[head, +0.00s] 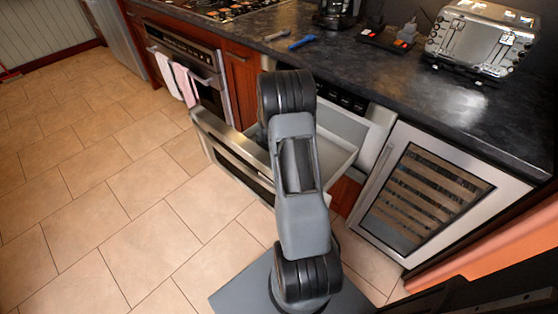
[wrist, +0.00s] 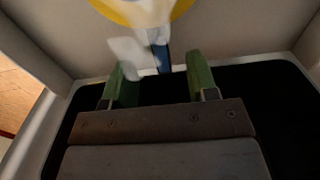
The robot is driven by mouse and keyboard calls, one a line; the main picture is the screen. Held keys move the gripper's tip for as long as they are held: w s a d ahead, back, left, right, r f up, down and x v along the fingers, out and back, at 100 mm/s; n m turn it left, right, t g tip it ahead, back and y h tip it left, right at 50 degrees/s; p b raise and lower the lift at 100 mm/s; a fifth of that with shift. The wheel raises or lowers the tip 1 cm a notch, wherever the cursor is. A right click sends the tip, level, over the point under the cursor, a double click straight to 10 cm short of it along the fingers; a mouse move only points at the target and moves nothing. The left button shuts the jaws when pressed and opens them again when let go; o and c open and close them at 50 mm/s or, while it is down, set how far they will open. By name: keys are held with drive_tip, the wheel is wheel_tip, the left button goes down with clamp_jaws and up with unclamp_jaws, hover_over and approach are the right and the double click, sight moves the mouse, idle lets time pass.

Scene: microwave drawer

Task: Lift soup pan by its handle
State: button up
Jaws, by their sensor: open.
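In the wrist view the soup pan (wrist: 183,8) shows only in part at the top edge, as a yellow curved rim with a pale middle. A narrow dark blue strip (wrist: 163,60), seemingly its handle, runs down from it toward the space between my fingers. A pale blurred shape lies just left of the strip. My gripper (wrist: 157,66) is open, with one green finger on each side of the strip and no clear contact. In the head view my arm hides the gripper and pan.
The open microwave drawer (head: 336,149) has pale walls close around my gripper and a dark area below in the wrist view. A counter (head: 385,70) with a toaster (head: 482,38) stands behind. A glass-front cooler (head: 425,195) is at right. The tiled floor at left is clear.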

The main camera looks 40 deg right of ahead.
drive_tip(key=shift+w+a+f+b, duration=0.1)
drive_tip(key=shift+f+b, duration=0.1)
drive_tip(key=shift+f, duration=1.3)
drive_tip(key=shift+a+f+b, duration=0.1)
drive_tip(key=shift+f+b, duration=0.05)
drive_tip(key=shift+f, duration=1.35)
clamp_jaws()
